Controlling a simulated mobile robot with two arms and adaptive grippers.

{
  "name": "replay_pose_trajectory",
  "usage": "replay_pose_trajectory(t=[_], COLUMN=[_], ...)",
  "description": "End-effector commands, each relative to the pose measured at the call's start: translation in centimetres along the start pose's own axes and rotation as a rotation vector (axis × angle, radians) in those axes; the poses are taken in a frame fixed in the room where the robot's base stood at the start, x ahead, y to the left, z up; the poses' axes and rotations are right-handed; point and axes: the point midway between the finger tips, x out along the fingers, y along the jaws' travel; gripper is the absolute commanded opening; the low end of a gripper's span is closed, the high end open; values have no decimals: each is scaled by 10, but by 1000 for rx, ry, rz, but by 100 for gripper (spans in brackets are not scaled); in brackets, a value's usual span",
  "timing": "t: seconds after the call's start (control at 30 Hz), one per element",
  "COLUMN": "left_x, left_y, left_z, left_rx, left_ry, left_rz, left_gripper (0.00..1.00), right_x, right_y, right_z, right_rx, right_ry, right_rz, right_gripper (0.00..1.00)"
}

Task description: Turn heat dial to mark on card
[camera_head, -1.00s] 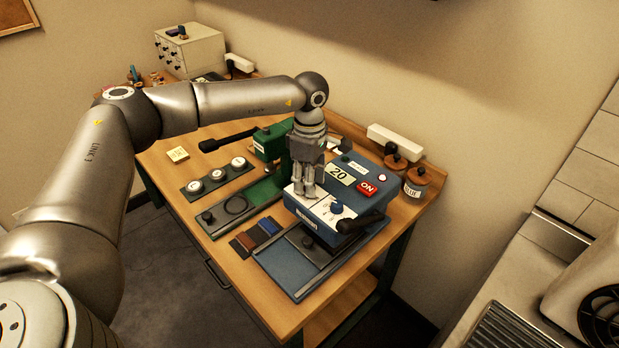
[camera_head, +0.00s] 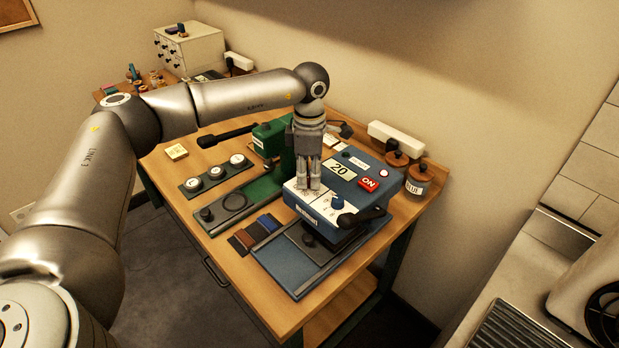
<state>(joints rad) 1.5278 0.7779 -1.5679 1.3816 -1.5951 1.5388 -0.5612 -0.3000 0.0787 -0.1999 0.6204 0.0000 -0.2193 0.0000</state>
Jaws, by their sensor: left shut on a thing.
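A blue heat press machine (camera_head: 352,192) stands on the wooden table, with a "20" card (camera_head: 341,168) and a lit red ON switch (camera_head: 368,183) on top. Its white front panel (camera_head: 322,210) bears a blue knob (camera_head: 337,201) with marks around it. My left gripper (camera_head: 308,189) points down onto the left part of this panel, left of the blue knob. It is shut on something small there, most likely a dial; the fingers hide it. I cannot read the setting it points to. My right gripper is not in view.
A black lever handle (camera_head: 362,216) juts from the machine's front right. A green press (camera_head: 268,140) with a black handle stands behind left. Fabric swatches (camera_head: 256,233) and a blue plate (camera_head: 283,262) lie in front.

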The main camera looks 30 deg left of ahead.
Motion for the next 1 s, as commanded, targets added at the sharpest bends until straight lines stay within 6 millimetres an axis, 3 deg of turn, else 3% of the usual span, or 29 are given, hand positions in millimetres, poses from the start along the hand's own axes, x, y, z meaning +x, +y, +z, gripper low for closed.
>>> replay_pose_trajectory(t=[0.4,1.0], left_x=[2,1], left_y=[1,1], left_z=[0,0], left_rx=[-398,-968], left_ry=[-2,-3], left_rz=[3,2], left_gripper=[0,0], right_x=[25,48], right_y=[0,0], right_z=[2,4], right_rx=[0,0], right_ry=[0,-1], right_rz=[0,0], right_gripper=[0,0])
